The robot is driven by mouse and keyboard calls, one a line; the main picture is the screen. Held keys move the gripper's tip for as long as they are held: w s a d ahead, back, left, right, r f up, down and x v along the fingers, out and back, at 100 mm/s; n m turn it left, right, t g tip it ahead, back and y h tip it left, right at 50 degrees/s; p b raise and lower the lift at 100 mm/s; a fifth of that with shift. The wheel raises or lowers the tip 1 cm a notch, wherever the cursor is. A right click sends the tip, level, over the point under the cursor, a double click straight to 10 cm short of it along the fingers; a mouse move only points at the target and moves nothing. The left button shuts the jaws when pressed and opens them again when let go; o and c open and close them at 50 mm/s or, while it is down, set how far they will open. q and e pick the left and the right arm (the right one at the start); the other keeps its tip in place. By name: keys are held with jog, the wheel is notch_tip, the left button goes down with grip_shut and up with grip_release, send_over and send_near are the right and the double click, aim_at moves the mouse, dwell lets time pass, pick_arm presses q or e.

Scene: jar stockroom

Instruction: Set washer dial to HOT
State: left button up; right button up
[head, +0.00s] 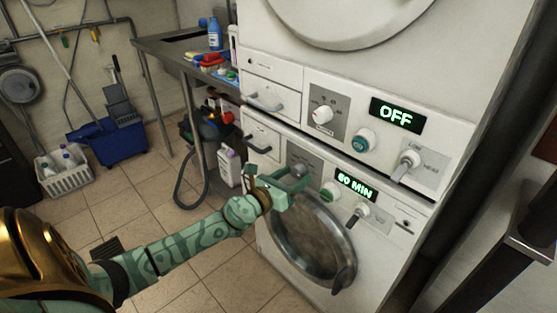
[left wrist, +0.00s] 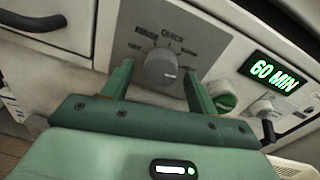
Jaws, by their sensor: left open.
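Two white machines are stacked. The lower one (head: 284,239) has a round glass door and a display (head: 356,185) reading 60 MIN. Its grey round dial (left wrist: 161,69) sits on a grey plate with small printed labels; I cannot read them all or tell the exact setting. In the head view the dial (head: 299,170) is partly behind my left gripper (head: 292,181). That gripper is open in the left wrist view (left wrist: 157,76), its two fingers on either side of the dial. I cannot tell whether they touch it. My right gripper is not in view.
The upper machine has a white dial (head: 323,114), a teal button (head: 364,140), a lever (head: 408,164) and a display (head: 397,114) reading OFF. A green button (left wrist: 223,101) sits right of the grey dial. A metal table (head: 160,45) stands behind left.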

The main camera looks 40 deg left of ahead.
pick_arm(q)
jog(key=s+b, duration=0.4)
jog(key=s, duration=1.2)
jog(key=shift+a+r, duration=0.15)
jog(key=shift+a, duration=0.15)
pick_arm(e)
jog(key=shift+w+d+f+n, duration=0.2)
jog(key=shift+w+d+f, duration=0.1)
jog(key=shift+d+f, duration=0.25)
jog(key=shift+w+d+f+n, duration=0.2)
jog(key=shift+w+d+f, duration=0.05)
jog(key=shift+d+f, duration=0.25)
pick_arm(q)
jog(key=shift+w, duration=0.1)
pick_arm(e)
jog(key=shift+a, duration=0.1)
